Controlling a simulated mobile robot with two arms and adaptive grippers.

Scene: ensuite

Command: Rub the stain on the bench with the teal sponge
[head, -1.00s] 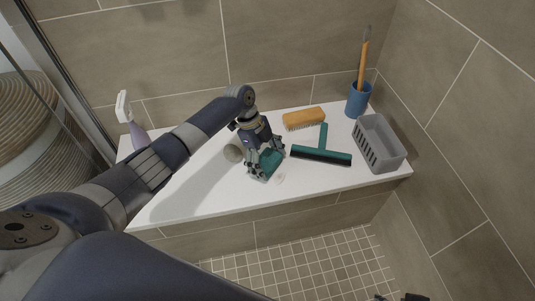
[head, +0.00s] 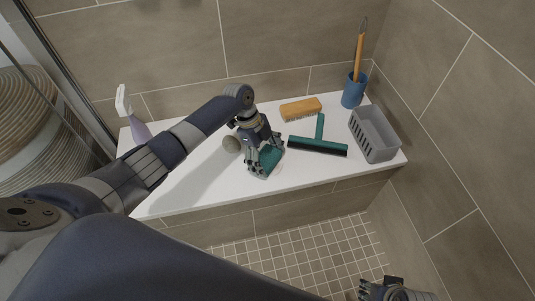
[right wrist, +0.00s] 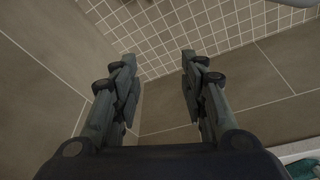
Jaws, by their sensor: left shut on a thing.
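The teal sponge (head: 270,157) is between the fingers of my left gripper (head: 263,168), low on the white bench (head: 215,188). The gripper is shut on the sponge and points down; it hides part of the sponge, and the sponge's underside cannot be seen. A faint, pale stain (head: 279,170) shows on the bench just right of the sponge, close to its edge. My right gripper (head: 392,291) shows at the bottom of the head view, away from the bench. In the right wrist view its fingers (right wrist: 160,80) are wide apart with nothing between them.

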